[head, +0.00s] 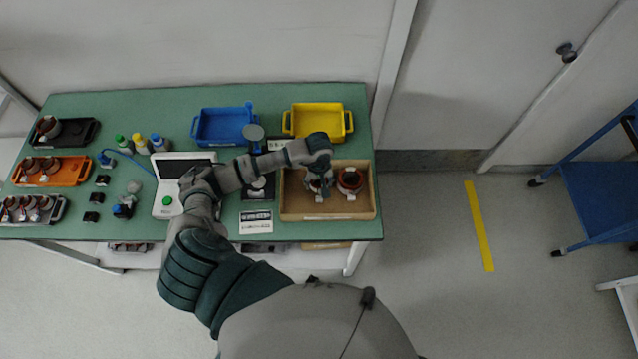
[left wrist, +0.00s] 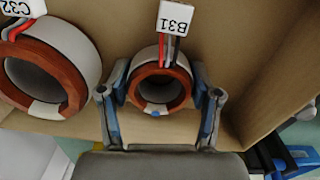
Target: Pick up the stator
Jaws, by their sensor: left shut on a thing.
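Two stators are in the cardboard box (head: 283,212) at the right of the green table. Each is a copper-red ring with a white outer shell, wires and a white tag. In the left wrist view, the stator tagged B31 (left wrist: 160,73) sits between the two fingers of my left gripper (left wrist: 158,112), which is shut on it. In the head view my left gripper (head: 318,190) reaches down into the left part of the box and partly hides this stator. The other stator (head: 350,181), tagged C32 (left wrist: 45,68), stands beside it. My right gripper is not in view.
A yellow bin (head: 318,121) and a blue bin (head: 222,126) stand behind the box. A white device (head: 167,201) is left of my arm. Black, orange (head: 52,171) and grey trays with stators are at the far left.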

